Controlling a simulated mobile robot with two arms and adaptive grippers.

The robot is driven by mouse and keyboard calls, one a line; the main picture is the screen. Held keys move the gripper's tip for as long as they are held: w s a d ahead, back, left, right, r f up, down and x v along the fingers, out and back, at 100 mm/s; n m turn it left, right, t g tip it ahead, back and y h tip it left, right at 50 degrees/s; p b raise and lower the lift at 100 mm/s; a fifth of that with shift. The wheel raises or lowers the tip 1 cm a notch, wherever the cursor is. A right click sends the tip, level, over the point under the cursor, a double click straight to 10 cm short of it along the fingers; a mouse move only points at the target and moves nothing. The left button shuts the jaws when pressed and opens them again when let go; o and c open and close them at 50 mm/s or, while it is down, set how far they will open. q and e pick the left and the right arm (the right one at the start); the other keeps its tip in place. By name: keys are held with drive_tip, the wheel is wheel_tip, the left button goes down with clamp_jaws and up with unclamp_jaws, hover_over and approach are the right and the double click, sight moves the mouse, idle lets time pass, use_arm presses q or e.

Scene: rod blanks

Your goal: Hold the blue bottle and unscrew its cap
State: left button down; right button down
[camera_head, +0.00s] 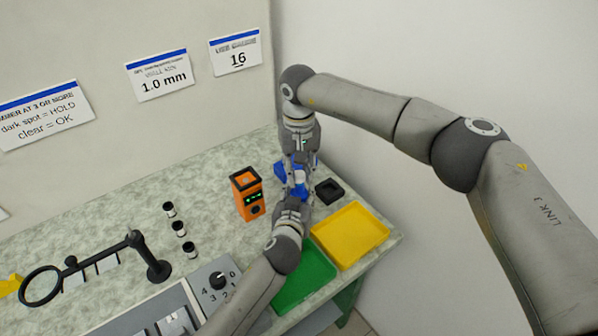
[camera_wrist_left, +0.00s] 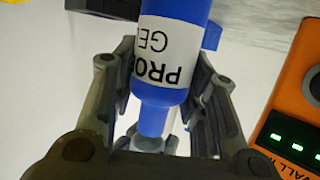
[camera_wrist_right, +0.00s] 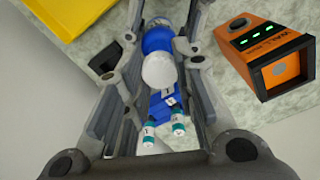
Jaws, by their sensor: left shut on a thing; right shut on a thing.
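The blue bottle (camera_head: 299,178) with a white label is between my two grippers over the bench's right end. In the left wrist view the bottle (camera_wrist_left: 180,72) lies between the fingers, its label upside down and its narrow end towards the palm. My left gripper (camera_head: 293,200) is shut on the bottle. My right gripper (camera_head: 300,158) comes from the far side and is shut on the white cap (camera_wrist_right: 160,70), which the right wrist view shows end-on between the fingers, in front of the blue body (camera_wrist_right: 157,38). The exact finger contact is partly hidden.
An orange gauge (camera_head: 247,194) stands close left of the grippers. A black square holder (camera_head: 329,191), a yellow tray (camera_head: 350,234) and a green tray (camera_head: 308,277) lie to the right and front. A blue block with teal-capped vials (camera_wrist_right: 165,104) is just beyond the right gripper.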

sight(299, 174)
drive_tip(key=shift+r, duration=0.1)
drive_tip(key=shift+r, duration=1.9)
use_arm(q)
drive_tip(key=c, duration=0.8)
unclamp_jaws()
drive_tip(key=shift+s, duration=0.15)
